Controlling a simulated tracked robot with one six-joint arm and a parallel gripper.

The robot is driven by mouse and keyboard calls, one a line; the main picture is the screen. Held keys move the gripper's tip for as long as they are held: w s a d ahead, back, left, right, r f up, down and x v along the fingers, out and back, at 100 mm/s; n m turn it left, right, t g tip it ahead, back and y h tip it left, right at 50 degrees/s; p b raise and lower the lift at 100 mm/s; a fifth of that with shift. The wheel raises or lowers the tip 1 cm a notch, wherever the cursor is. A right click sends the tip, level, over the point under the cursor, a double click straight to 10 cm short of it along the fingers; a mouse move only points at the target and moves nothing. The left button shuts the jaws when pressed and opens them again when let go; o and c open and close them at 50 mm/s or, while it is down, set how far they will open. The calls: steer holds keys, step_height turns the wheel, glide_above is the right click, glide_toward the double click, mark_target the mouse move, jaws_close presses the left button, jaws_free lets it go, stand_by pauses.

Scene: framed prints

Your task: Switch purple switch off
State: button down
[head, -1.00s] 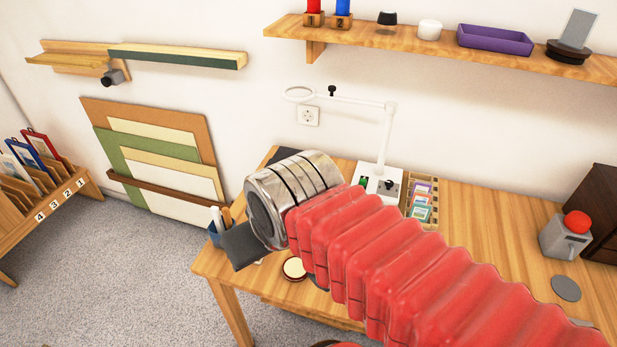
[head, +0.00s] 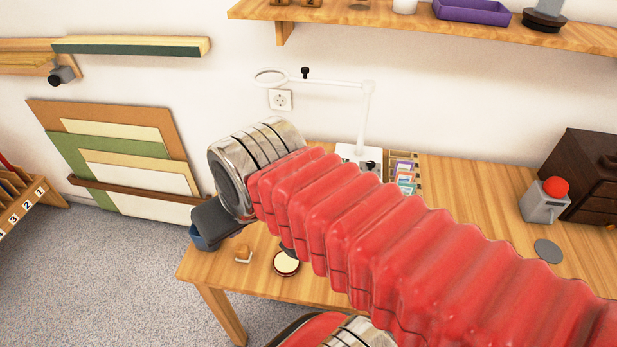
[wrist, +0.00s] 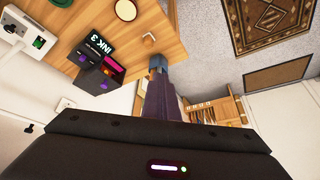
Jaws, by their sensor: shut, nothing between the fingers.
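In the wrist view, a dark box (wrist: 97,66) with a purple knob-like part (wrist: 103,88) and a bright pink patch stands on the table beside a label reading INK 3. I cannot tell for sure whether a purple part there is the switch, or its position. The head view shows no purple switch; my red arm covers part of the table. My gripper (head: 222,216) is a dark shape at the table's left end; in the wrist view its shut fingers (wrist: 160,88) point toward the table edge, apart from the dark box. They hold nothing.
A wooden table (head: 470,190) carries a white lamp stand (head: 362,130), a round dish (head: 286,263) and a grey box with a red button (head: 545,200). A shelf (head: 420,27) hangs above; open carpet lies left.

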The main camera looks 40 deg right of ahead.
steer(key=w+d+f+m+g+y, duration=0.1)
steer(key=w+d+f+m+y, duration=0.15)
steer(key=w+d+m, duration=0.45)
steer(key=w+d+f+m+g+y, duration=0.15)
steer(key=d+f+m, duration=0.25)
steer(key=d+m, duration=0.6)
steer(key=s+d+f+m+t+y, duration=0.1)
steer(key=d+f+m, duration=0.3)
steer(key=d, duration=0.7)
steer(key=d+f+m+t+y, duration=0.1)
steer(key=d+f+m+t, duration=0.2)
steer(key=d, duration=0.8)
step_height(320, 180, down, 2)
steer(key=m, duration=0.4)
steer(key=shift+s+t, duration=0.35)
steer(key=shift+f, duration=0.15)
